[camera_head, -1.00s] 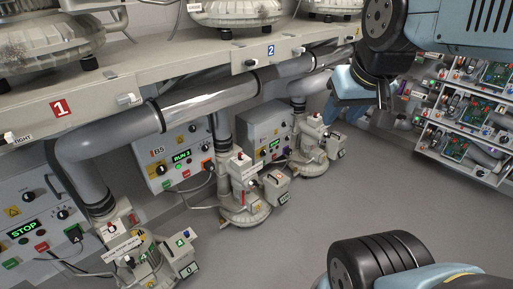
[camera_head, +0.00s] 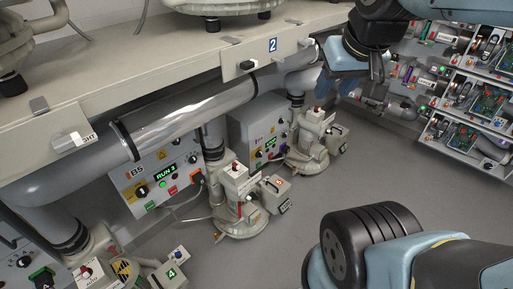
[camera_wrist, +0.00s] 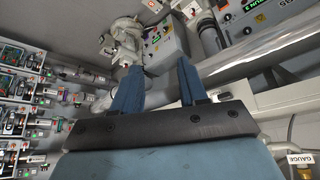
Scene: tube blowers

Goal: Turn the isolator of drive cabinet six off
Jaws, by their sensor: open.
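A grey drive cabinet (camera_head: 262,133) with a small green display and several knobs stands beyond the cabinet marked B5 (camera_head: 125,190). Its own label is too small to read, so I cannot confirm it is six. Its isolator cannot be told apart from the other knobs. The B5 cabinet shows a green RUN display and a black knob on a yellow plate. My gripper (camera_wrist: 158,70) is open and empty in the wrist view, its two blue fingers apart. A cabinet face (camera_wrist: 168,40) lies beyond the fingers there. In the head view my gripper is up at the right, apart from both cabinets.
A shiny pipe (camera_head: 190,115) runs below the bench edge (camera_head: 120,90), above the cabinet fronts. Pump units (camera_head: 238,205) and (camera_head: 312,145) stand on the floor beside the cabinets. Racks of circuit boards (camera_head: 465,100) line the right. Grey floor (camera_head: 290,235) is open in the middle.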

